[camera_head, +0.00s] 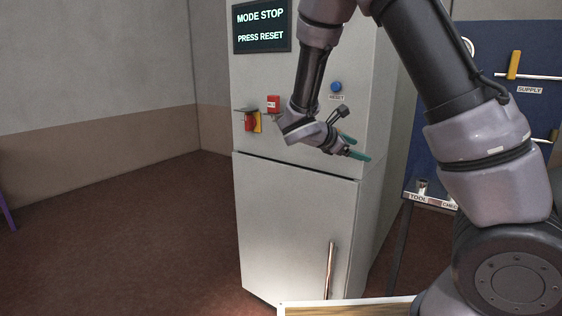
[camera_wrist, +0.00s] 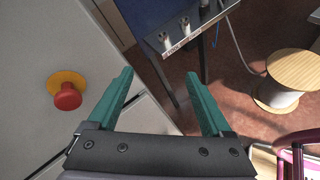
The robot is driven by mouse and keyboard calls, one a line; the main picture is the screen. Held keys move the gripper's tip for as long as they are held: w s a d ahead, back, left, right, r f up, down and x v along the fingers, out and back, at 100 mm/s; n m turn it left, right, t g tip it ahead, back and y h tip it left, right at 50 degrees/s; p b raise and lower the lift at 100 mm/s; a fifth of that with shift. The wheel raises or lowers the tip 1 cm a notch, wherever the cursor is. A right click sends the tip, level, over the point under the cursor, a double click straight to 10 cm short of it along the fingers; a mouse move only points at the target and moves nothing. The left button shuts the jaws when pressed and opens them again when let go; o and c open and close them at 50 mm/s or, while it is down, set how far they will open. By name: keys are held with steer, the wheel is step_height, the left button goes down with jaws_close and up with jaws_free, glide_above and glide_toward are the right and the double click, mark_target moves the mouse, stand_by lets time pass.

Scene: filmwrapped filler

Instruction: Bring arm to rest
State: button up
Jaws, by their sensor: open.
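My gripper (camera_head: 356,147) is in front of the grey cabinet (camera_head: 292,215), a little below and right of the blue reset button (camera_head: 336,87). In the wrist view my gripper (camera_wrist: 161,95) has its two green fingers spread apart with nothing between them. My arm (camera_head: 425,60) reaches across the upper right of the head view and is bent, with the forearm hanging down before the cabinet. The cabinet's screen (camera_head: 262,25) reads "MODE STOP" and "PRESS RESET".
A red knob on a yellow disc (camera_wrist: 67,97) sticks out of the cabinet face. A red and yellow switch (camera_head: 252,121) is at its left. A blue board (camera_head: 480,60) with a labelled tool ledge (camera_head: 430,201) stands right. A wooden-topped spool (camera_wrist: 292,72) stands on the floor. Open floor lies left.

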steer(key=s+d+r+m+g+y, duration=0.2)
steer(key=s+d+m+g+y, duration=0.15)
steer(key=s+m, duration=0.25)
steer(key=s+d+r+m+g+y, duration=0.2)
steer(key=s+d+r+m+y, duration=0.15)
steer(key=s+m, duration=0.3)
steer(key=s+a+r+m+t+y, duration=0.5)
steer(key=s+r+m+t+y, duration=0.1)
steer(key=s+r+m, duration=0.4)
steer(key=shift+s+a+r+y, duration=0.2)
steer(key=shift+s+a+y, duration=0.1)
steer(key=shift+s+a, duration=0.1)
steer(key=shift+m, duration=0.25)
steer(key=shift+c, duration=0.3)
